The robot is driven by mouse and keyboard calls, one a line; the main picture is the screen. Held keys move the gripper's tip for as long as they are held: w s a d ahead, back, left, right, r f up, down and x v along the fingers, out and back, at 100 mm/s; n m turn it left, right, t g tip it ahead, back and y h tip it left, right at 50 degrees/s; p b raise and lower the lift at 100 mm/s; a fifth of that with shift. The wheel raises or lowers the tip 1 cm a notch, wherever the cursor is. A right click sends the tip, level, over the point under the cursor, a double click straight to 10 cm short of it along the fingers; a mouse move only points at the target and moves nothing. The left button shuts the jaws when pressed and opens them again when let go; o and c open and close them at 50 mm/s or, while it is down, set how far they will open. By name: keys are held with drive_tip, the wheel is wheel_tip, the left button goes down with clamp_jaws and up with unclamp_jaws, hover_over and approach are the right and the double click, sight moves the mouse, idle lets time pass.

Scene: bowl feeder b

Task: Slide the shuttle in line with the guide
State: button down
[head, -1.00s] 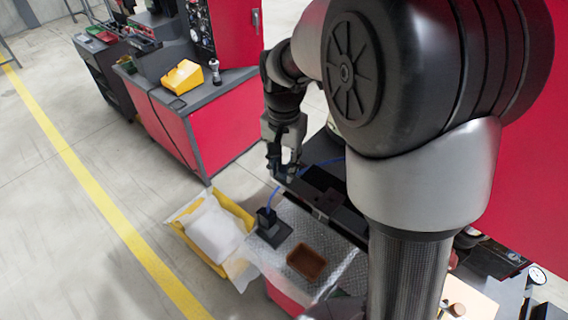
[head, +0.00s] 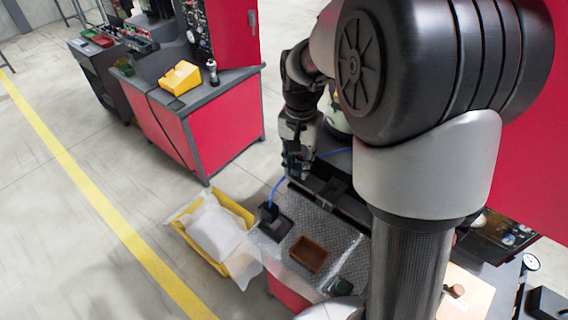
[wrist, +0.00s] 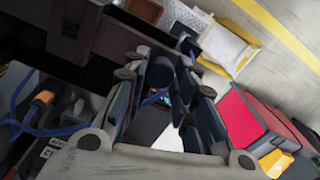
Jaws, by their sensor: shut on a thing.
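My gripper (head: 295,166) is over the back left end of the dark bench fixture in the head view. In the wrist view its two fingers (wrist: 174,72) stand a little apart, closed on a dark part that I take to be the shuttle. That part is mostly hidden by the fingers. The black guide housing (head: 330,190) runs along the bench beside the gripper, partly hidden by my arm. A dark slotted block (wrist: 92,30) fills the upper left of the wrist view. I cannot tell how well the shuttle and guide line up.
A brown tray (head: 309,253) and a black socket with a blue hose (head: 270,212) sit on the textured bench top. A yellow crate with white lining (head: 213,235) stands on the floor at left. A red cabinet (head: 205,120) stands behind.

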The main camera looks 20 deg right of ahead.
drive_tip(key=c, duration=1.3)
unclamp_jaws()
drive_tip(key=shift+r, duration=0.1)
wheel_tip(320, 180, up, 12)
drive_tip(key=s+a+f+n+t+b, duration=0.2)
drive_tip(key=s+f+n+b, duration=0.2)
drive_tip(key=s+f+b, duration=0.4)
drive_tip(key=s+a+f+n+t+b, duration=0.2)
drive_tip(key=s+f+b, duration=0.6)
drive_tip(key=s, duration=0.6)
wheel_tip(320, 180, down, 2)
drive_tip(key=shift+a+f+n+t+b, duration=0.25)
drive_tip(key=shift+a+n, duration=0.25)
drive_tip(key=shift+n, duration=0.6)
